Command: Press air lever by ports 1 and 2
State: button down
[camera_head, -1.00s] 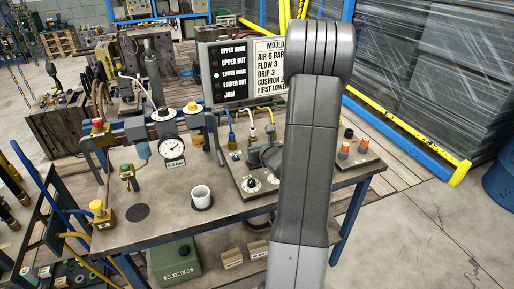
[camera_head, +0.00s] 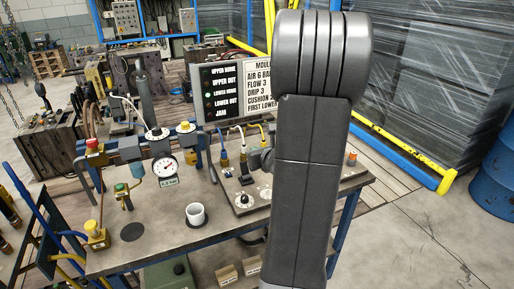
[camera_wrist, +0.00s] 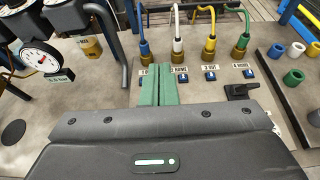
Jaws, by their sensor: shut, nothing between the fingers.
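My gripper (camera_wrist: 157,85) has two green fingers shut together with nothing between them. In the wrist view they reach over the bench by the labels of ports 1 and 2. Port 1 (camera_wrist: 143,50) has a blue hose, port 2 (camera_wrist: 177,51) a white one. The lever by these ports is not clearly visible in the wrist view; the fingers cover the spot in front of them. A similar black lever (camera_wrist: 240,90) lies in front of ports 3 and 4, to the right. In the head view my arm hides the fingers. I cannot tell whether they touch anything.
A gauge (camera_wrist: 40,58) and yellow fitting (camera_wrist: 90,47) stand left of the gripper. Coloured rings (camera_wrist: 293,77) sit at the right. A status panel (camera_head: 225,96) shows a green lamp beside "LOWER HOME".

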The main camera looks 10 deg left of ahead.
jog(key=shift+s+d+r, duration=0.2)
jog(key=shift+r, duration=0.5)
jog(key=shift+f, duration=0.15)
jog(key=w+a+f, duration=0.1)
jog(key=w+f, duration=0.1)
jog(key=f, duration=0.3)
jog(key=w+a+f+b, duration=0.1)
jog(key=w+a+f, duration=0.1)
jog(key=f, duration=0.3)
jog(key=shift+w+a, duration=0.25)
jog(key=shift+w, duration=0.25)
